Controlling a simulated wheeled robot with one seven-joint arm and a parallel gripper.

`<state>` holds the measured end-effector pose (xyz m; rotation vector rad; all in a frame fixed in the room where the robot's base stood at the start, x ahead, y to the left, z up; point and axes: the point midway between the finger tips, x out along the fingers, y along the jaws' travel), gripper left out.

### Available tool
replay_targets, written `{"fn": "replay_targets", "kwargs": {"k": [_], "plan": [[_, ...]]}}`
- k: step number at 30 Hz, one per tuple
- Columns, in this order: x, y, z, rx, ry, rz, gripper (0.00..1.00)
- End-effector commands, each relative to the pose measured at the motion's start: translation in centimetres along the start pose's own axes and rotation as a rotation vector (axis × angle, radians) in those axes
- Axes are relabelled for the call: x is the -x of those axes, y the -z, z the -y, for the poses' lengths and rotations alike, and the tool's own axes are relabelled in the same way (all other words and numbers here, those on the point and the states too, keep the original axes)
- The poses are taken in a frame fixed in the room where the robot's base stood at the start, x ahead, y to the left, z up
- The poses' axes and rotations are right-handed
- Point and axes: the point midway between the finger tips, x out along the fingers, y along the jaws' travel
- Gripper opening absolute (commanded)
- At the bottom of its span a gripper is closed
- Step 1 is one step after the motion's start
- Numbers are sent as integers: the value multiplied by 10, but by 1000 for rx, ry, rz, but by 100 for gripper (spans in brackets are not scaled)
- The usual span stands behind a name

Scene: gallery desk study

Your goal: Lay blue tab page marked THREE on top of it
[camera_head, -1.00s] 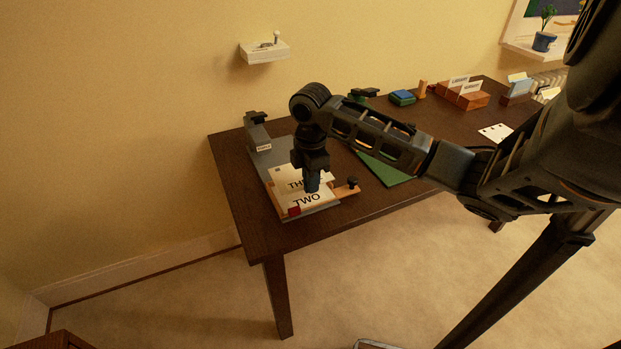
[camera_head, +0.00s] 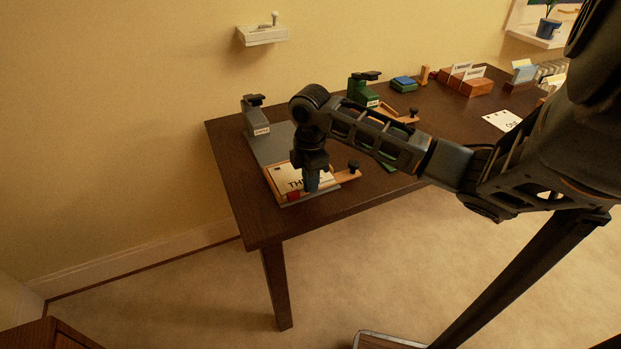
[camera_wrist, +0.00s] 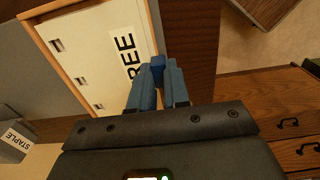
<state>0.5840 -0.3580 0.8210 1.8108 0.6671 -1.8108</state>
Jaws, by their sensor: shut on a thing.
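The white page marked THREE (camera_head: 285,177) lies level over the wooden frame (camera_head: 347,178) at the table's near left corner; it also shows in the wrist view (camera_wrist: 95,45), with holes along one edge. My gripper (camera_head: 311,187) is shut on the page's blue tab (camera_wrist: 157,66), which sits between the blue fingertips in the wrist view (camera_wrist: 157,88). The page marked TWO is not visible; the THREE page covers the spot where it showed. I cannot tell whether THREE rests on it or hangs just above. A red block (camera_head: 293,196) is at the frame's near edge.
A grey stapler (camera_head: 255,117) stands on the grey base behind the frame. A green punch-like device (camera_head: 363,90), wooden card holders (camera_head: 476,87) and a white page (camera_head: 502,120) lie farther back and right. My arm crosses above the table's middle.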

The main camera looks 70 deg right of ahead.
Motion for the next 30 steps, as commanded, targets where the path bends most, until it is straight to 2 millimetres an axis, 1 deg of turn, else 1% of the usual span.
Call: {"fn": "replay_targets", "kwargs": {"k": [10, 11, 19, 26, 30], "plan": [[0, 0, 0, 0, 0, 0, 0], [0, 0, 0, 0, 0, 0, 19], [0, 0, 0, 0, 0, 0, 45], [0, 0, 0, 0, 0, 0, 46], [8, 0, -1, 0, -2, 0, 46]]}}
